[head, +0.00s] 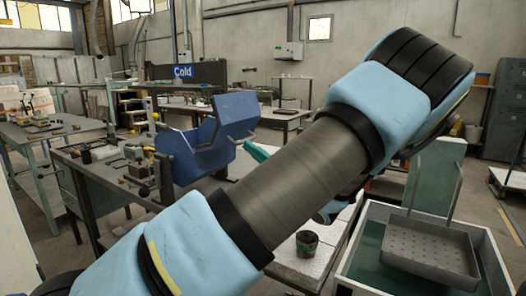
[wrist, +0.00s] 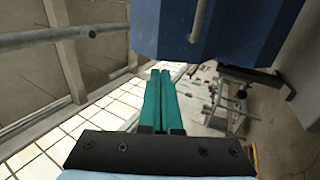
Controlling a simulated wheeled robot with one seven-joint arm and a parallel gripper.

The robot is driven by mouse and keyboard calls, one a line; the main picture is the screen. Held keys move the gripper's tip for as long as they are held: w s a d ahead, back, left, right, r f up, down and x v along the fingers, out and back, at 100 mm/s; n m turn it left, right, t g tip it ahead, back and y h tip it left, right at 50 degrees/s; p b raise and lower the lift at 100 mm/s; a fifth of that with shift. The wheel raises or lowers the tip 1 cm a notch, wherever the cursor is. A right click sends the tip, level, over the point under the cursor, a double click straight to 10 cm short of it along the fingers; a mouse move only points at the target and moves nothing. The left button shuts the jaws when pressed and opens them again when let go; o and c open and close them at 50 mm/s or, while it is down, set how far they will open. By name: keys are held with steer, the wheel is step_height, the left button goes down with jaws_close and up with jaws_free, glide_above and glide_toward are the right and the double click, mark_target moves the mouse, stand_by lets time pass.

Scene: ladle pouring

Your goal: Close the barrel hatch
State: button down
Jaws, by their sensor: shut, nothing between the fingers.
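The blue barrel (head: 185,160) is at the centre left in the head view, by a workbench. A raised blue plate with a thin handle, seemingly its hatch (head: 235,112), stands up at its right side, so the barrel looks open. My gripper (head: 248,145) shows as a teal finger just right of the barrel, partly behind my arm. In the wrist view my gripper (wrist: 165,72) has its teal fingers together and empty. A large blue body (wrist: 225,28) with a bar lies just beyond and above the fingertips there. I cannot tell whether they touch it.
A white-rimmed tub (head: 372,215) with a grey perforated basket (head: 430,250) stands at the right. A small dark pot (head: 307,243) sits on a white surface (head: 290,268) below my arm. A cluttered workbench (head: 95,170) stands left of the barrel.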

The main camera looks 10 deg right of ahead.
mark_target(224, 127)
steer(key=p+x, duration=0.2)
steer(key=x, duration=0.4)
steer(key=shift+a+r+p, duration=0.1)
steer(key=shift+r+p, duration=0.05)
steer(key=shift+p, duration=0.2)
steer(key=shift+w+a+r, duration=0.15)
steer(key=shift+w+a, duration=0.25)
steer(key=shift+w, duration=0.1)
